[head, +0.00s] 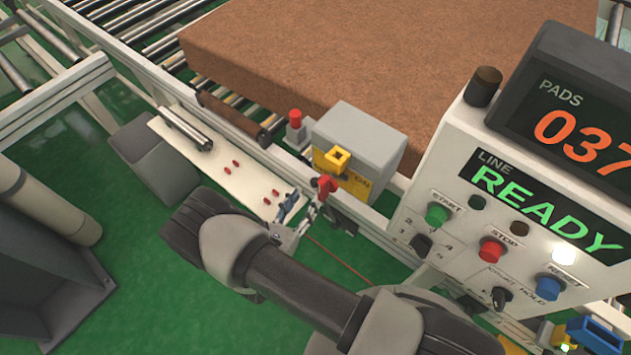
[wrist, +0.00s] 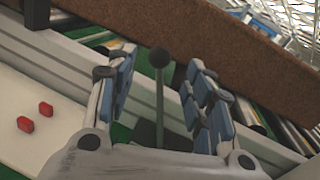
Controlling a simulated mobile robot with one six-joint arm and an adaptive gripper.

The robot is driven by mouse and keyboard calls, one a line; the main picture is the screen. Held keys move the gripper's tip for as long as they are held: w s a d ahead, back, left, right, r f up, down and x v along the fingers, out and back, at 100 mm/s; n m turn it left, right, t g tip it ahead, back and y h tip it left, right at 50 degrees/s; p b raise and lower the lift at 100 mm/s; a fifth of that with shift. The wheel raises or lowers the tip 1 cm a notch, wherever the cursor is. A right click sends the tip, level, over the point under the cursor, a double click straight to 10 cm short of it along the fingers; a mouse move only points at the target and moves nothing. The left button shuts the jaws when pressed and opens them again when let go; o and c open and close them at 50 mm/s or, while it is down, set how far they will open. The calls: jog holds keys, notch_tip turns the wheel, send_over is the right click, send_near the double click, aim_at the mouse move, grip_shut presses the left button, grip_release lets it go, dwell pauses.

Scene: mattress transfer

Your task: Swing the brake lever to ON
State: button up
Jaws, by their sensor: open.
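A grey box (head: 360,137) on the conveyor's side rail has a yellow plate (head: 365,187) that reads ON at its right end; the plate's left part is partly covered. A yellow block (head: 337,158) sticks out at the box's front. A red handle-like piece (head: 327,187) stands just below it; I cannot tell for sure which is the brake lever. My gripper (head: 295,213) is open, low and left of the red piece. In the wrist view a thin upright rod with a dark ball (wrist: 160,57) shows between the spread fingers (wrist: 160,98), with no finger visibly touching it.
A large brown pad (head: 320,50) lies on the rollers behind the box. A control panel (head: 475,190) reading LINE READY stands close at the right. A red-capped post (head: 295,116) is left of the box. A pale plate with red studs (head: 225,165) lies left of my gripper.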

aim_at(313, 186)
jog(key=x, duration=0.7)
jog(key=shift+w+d+b, duration=0.15)
jog(key=shift+w+b, duration=0.25)
jog(key=shift+c, duration=0.2)
grip_shut()
